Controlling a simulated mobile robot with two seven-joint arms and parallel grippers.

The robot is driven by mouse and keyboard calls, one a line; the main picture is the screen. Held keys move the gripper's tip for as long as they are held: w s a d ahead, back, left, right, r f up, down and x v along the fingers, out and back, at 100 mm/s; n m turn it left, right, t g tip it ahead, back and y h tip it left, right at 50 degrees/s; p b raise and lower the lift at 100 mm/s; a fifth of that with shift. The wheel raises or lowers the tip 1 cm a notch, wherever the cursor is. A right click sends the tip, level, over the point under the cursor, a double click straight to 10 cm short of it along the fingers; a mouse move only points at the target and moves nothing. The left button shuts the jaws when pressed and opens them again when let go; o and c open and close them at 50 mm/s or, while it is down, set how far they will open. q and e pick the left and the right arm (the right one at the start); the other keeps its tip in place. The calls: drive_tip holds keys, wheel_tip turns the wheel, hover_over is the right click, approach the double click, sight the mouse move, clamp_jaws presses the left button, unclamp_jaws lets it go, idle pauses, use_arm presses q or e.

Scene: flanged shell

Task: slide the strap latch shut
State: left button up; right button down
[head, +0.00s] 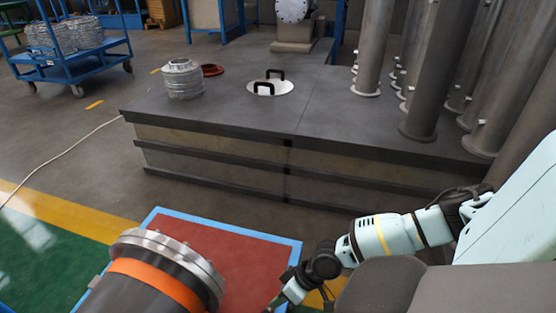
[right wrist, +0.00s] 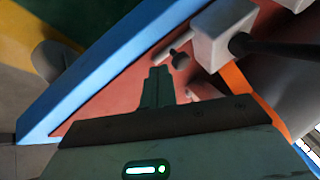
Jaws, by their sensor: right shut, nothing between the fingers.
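The flanged shell (head: 212,272) is a dark cylinder with a bolted metal flange, at the lower left of the head view. An orange strap (head: 160,279) runs around it behind the flange; it also shows in the right wrist view (right wrist: 238,82). A pale grey block (right wrist: 224,32) with a dark rod stands beside the strap in the wrist view; I cannot tell whether it is the latch. My right gripper (right wrist: 158,80) is shut and empty, its fingers apart from the block. In the head view the right gripper (head: 275,302) is right of the shell. My left gripper is out of view.
A red-topped table with a blue edge (head: 288,240) lies under the shell. A large grey platform (head: 240,120) behind it carries a ribbed cylinder (head: 182,78), a lid with two handles (head: 270,87) and several upright pipes (head: 425,70). The red top between shell and arm looks clear.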

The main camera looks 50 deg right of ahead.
drive_tip(key=shift+a, duration=0.4)
drive_tip(key=a+p, duration=0.1)
drive_tip(key=s+a+p, duration=0.1)
drive_tip(key=shift+a+r+p, duration=0.15)
drive_tip(key=shift+a+p, duration=0.15)
drive_tip(key=shift+a, duration=0.05)
drive_tip(key=shift+s+a, duration=0.15)
drive_tip(key=shift+a, duration=0.1)
drive_tip(key=shift+s+a, duration=0.1)
